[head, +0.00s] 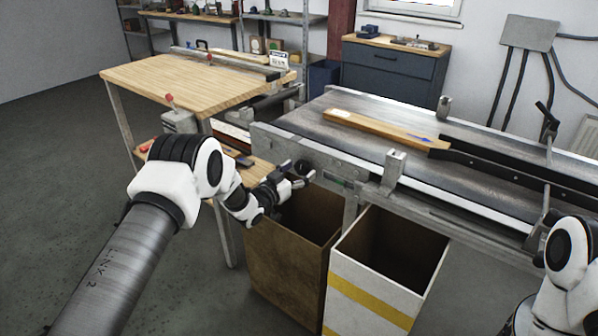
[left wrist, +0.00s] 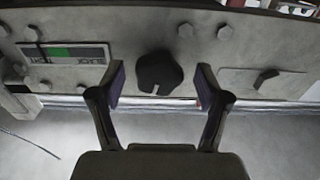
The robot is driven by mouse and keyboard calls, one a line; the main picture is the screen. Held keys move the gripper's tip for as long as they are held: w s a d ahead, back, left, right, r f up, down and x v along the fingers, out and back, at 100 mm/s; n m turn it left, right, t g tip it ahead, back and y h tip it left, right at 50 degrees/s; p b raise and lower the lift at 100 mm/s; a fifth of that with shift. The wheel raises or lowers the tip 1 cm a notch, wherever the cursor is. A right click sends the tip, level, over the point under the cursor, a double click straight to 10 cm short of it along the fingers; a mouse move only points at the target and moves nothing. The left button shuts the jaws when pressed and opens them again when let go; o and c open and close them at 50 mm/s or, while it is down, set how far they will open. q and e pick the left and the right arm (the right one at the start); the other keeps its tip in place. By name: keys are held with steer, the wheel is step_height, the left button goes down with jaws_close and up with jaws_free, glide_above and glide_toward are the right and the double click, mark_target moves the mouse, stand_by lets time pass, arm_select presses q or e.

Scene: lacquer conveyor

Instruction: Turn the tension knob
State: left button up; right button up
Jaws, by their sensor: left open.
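The tension knob (left wrist: 160,72) is black and lobed, with a pale mark on its lower edge, on the metal side plate of the conveyor (left wrist: 215,48). My left gripper (left wrist: 160,82) is open. In the left wrist view its two fingers stand left and right of the knob, with a gap on each side. In the head view my left gripper (head: 294,181) is at the near left end of the conveyor (head: 345,174), and the knob is hard to tell from the dark fingers there. My right arm shows at the right edge, but its gripper is not in view.
A label with a green band (left wrist: 62,54) is left of the knob in the wrist view, among bolts. A brown bin (head: 285,265) and a white bin with yellow stripes (head: 370,290) stand below the conveyor. A wooden board (head: 385,130) lies on the belt.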

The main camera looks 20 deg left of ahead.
arm_select(q)
steer(key=shift+d+r, duration=0.1)
steer(key=shift+d, duration=0.05)
steer(key=shift+w, duration=0.15)
steer(key=c, duration=1.2)
steer(key=shift+o, duration=0.2)
steer(key=shift+m+b, duration=0.3)
steer(key=shift+m, duration=0.1)
steer(key=m+b, duration=0.1)
steer(key=m, duration=0.1)
steer(key=shift+m, duration=0.4)
steer(key=shift+m+b, duration=1.15)
steer(key=shift+m, duration=0.95)
